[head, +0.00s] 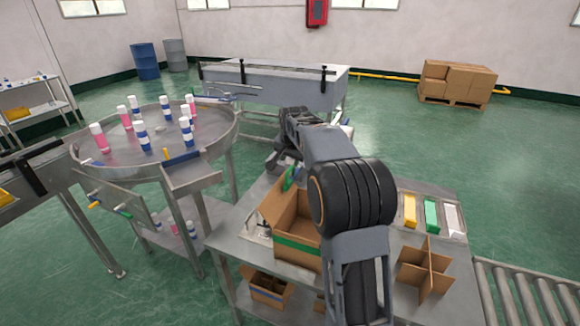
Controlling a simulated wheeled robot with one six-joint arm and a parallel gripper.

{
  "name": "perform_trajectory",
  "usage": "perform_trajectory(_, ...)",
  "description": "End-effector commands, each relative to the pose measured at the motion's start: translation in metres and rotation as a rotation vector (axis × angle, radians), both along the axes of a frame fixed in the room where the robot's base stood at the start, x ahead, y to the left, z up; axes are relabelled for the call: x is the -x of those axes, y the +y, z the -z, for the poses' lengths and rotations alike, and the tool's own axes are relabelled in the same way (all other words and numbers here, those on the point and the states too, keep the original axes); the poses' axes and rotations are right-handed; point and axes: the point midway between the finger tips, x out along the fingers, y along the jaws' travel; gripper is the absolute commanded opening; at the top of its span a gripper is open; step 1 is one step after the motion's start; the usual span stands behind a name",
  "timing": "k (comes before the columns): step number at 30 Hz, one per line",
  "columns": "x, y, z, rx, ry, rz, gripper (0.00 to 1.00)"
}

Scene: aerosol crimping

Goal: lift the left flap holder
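An open cardboard box (298,246) with a green stripe stands on the metal workbench, its right part hidden behind my arm. A small green piece (289,180), which looks like a flap holder, sits at the top of the box's raised back left flap (284,199). My gripper (279,161) appears as a dark shape just above and left of this green piece. It is small and partly hidden by my own wrist. I cannot tell whether it touches the piece, or whether its fingers are open or shut. No other flap holder is clearly visible on the box.
The workbench (393,290) also bears a cardboard divider (425,268) and a tray with yellow (410,210), green (431,215) and white (452,218) items. A round table (85,150) with several cans stands left. A roller conveyor (530,292) lies right; smaller boxes (267,289) sit below.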

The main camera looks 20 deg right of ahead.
Motion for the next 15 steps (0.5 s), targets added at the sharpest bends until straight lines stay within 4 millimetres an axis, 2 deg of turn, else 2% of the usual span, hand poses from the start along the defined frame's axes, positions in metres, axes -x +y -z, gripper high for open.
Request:
perform_trajectory(6, -0.014, -0.004, 0.031, 0.000, 0.001, 0.000, 0.39)
perform_trajectory(15, -0.024, -0.007, 0.052, 0.000, 0.000, 0.000, 0.39)
